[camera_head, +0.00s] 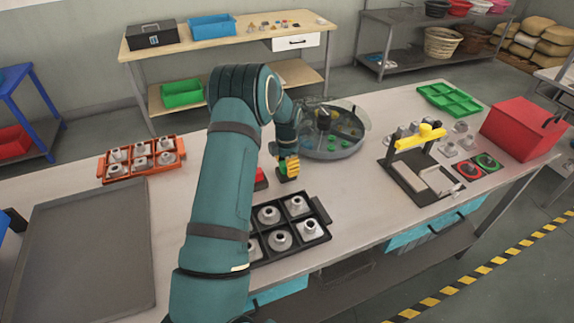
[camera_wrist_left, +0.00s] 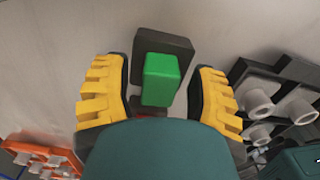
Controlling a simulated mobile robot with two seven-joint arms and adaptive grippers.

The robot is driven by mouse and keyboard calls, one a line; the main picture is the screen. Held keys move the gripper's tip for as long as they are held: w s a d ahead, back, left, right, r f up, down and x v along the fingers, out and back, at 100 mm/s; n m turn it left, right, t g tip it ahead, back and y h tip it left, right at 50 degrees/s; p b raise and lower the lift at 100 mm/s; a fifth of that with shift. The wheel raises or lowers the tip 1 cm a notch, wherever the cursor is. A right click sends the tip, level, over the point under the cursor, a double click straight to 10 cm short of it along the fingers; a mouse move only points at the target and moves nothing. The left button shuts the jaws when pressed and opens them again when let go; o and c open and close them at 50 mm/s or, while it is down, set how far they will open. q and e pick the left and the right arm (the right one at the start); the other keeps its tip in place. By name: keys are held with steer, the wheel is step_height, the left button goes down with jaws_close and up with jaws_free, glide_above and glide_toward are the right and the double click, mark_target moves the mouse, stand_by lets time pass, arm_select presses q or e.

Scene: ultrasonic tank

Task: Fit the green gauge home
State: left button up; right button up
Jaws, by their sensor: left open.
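The green gauge (camera_wrist_left: 160,78) shows in the left wrist view as a green block between my left gripper's fingers. It stands at a dark block or holder (camera_wrist_left: 165,44); whether it is seated there I cannot tell. My left gripper (camera_wrist_left: 160,92) is open, one yellow-padded finger on each side of the gauge, with gaps on both sides. In the head view my left gripper (camera_head: 288,167) points down at the bench and largely hides the gauge. A red piece (camera_head: 261,179) lies just left of it. My right gripper is not in view.
A black tray of metal parts (camera_head: 318,218) stands in front of the gripper, partly behind my arm. A round glass-covered tank (camera_head: 335,150) is close behind to the right. An orange tray (camera_head: 143,172) is at left; a black and yellow fixture (camera_head: 405,177) is at right.

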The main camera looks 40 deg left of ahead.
arm_select(q)
step_height(320, 180, up, 12)
stand_by(0.5)
stand_by(0.4)
